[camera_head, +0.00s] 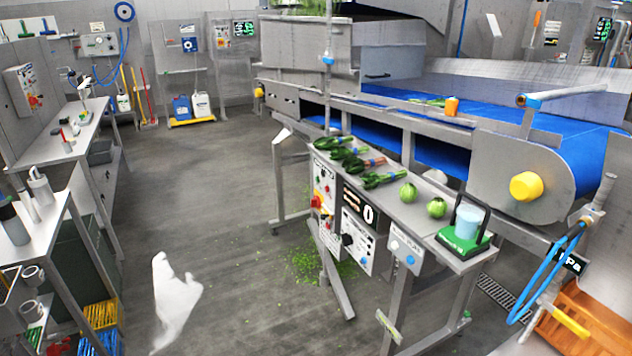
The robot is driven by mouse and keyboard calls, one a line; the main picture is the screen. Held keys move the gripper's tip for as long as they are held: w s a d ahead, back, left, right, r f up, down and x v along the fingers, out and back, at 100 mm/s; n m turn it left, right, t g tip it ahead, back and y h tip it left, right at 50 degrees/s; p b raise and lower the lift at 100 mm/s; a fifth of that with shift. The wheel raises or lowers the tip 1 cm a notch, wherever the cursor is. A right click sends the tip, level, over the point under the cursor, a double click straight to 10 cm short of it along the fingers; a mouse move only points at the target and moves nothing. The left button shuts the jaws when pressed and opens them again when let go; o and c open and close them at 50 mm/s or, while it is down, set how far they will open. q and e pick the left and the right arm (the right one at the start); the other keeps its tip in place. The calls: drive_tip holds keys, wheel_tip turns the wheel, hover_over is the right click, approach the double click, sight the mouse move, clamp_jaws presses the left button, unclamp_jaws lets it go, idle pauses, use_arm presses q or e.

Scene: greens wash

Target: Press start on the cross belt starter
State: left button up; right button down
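Several control boxes hang along the front of the steel side shelf (385,192) by the blue belt machine. The left box (323,190) carries a red knob on yellow (315,202) and other small buttons. Right of it is a black panel (357,208) showing a large 0. Below that is a light box (357,244) with a black knob and small buttons. Farther right is a small grey box (406,252) with a pale button and a blue button. The labels are too small to read, so I cannot tell which is the cross belt starter. Neither gripper is in view.
Green vegetables and a green scale (464,240) with a clear beaker lie on the shelf. A blue hose (545,275) hangs at right near an orange crate (590,318). Benches line the left. The grey floor between is mostly open, with a white patch (175,300) and green scraps.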

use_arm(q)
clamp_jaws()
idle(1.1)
